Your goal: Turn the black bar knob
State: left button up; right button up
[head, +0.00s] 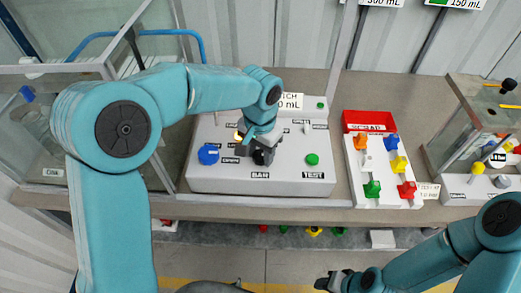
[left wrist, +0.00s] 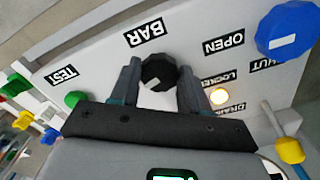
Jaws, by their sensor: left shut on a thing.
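The black bar knob (head: 262,157) sits at the front of a white panel box (head: 225,179), above the BAR label (head: 260,175). My left gripper (head: 259,151) reaches down to it from above. In the left wrist view, the two fingers of my left gripper (left wrist: 159,75) stand on either side of the black knob (left wrist: 158,70) and are shut on it. The BAR label (left wrist: 145,31) lies just beyond it. The finger contact is partly hidden in the head view. My right gripper (head: 333,281) hangs low at the bottom, away from the box; its opening is unclear.
A blue knob (head: 208,155) stands left of the black knob and a green button (head: 312,159) right of it. A lit lamp (left wrist: 220,96) is close to one finger. A white tray (head: 388,187) with several coloured knobs stands to the right.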

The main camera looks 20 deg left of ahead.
pick_arm(q)
jog(key=m, duration=0.4)
jog(key=shift+w+a+r+m+p, duration=0.1)
jog(key=shift+r+m+p, duration=0.1)
jog(key=shift+m+p, duration=0.15)
jog(key=m, duration=0.3)
jog(key=shift+m+p, duration=0.35)
jog(key=shift+p, duration=0.05)
jog(key=m+p, duration=0.1)
jog(key=m, duration=0.2)
jog(key=shift+w+m, duration=0.1)
jog(key=shift+m, duration=0.2)
jog(key=m+p, duration=0.1)
jog(key=m, duration=0.2)
jog(key=shift+w+a+r+m, duration=0.1)
jog(key=shift+m, duration=0.2)
jog(key=m+p, duration=0.1)
jog(key=m, duration=0.4)
jog(key=shift+w+p, duration=0.1)
jog(key=shift+p, duration=0.2)
jog(key=shift+w+m+p, duration=0.1)
jog(key=shift+m+p, duration=0.6)
jog(key=shift+m, duration=1.8)
